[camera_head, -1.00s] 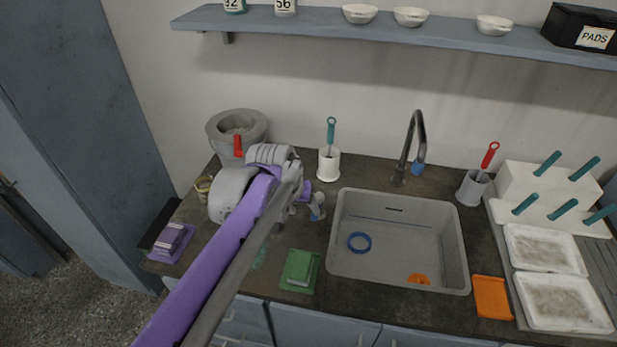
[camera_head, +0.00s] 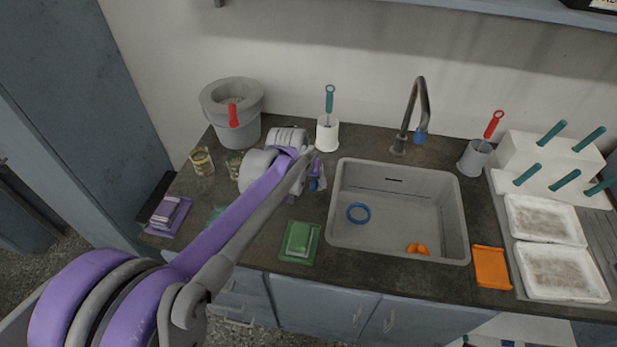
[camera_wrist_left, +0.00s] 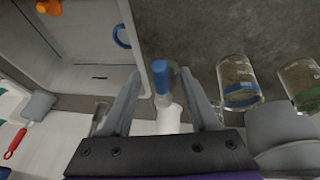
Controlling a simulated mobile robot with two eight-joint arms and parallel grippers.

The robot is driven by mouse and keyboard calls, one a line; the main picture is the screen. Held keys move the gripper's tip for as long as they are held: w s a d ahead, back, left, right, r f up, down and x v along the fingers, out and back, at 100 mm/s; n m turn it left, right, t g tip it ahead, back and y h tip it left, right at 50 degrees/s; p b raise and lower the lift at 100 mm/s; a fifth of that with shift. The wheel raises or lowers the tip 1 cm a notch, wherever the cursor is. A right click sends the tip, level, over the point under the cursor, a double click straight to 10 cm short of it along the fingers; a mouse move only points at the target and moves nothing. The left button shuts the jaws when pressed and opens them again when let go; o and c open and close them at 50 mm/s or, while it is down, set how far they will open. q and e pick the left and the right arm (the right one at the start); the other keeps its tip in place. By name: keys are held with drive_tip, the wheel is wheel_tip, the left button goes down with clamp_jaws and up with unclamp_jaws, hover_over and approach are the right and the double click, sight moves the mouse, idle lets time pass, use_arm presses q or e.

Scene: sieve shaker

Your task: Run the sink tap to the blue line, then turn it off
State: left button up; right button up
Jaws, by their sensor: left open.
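The sink (camera_head: 455,215) is set in the dark counter, with a thin dark bluish line across its back wall. The grey tap (camera_head: 421,100) stands behind it, its spout ending in a blue tip. I see no water stream. My left gripper (camera_head: 316,172) is at the sink's left edge. In the left wrist view the left gripper (camera_wrist_left: 165,85) is open, its fingers either side of a blue-topped pale post (camera_wrist_left: 160,78). I cannot tell whether they touch it. A blue ring (camera_head: 358,213) and an orange piece (camera_head: 418,249) lie in the sink. My right gripper is out of view.
A white holder with a teal-handled brush (camera_head: 327,133) stands behind the left gripper. Glass jars (camera_wrist_left: 238,85) and a grey bucket (camera_head: 240,115) are to the left. A green block (camera_head: 299,240) lies in front. Trays (camera_head: 560,273) and a grey cup (camera_head: 473,158) are right.

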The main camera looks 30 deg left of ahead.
use_arm(q)
drive_tip(key=shift+w+f, duration=0.15)
drive_tip(key=shift+f, duration=0.15)
clamp_jaws()
idle(0.8)
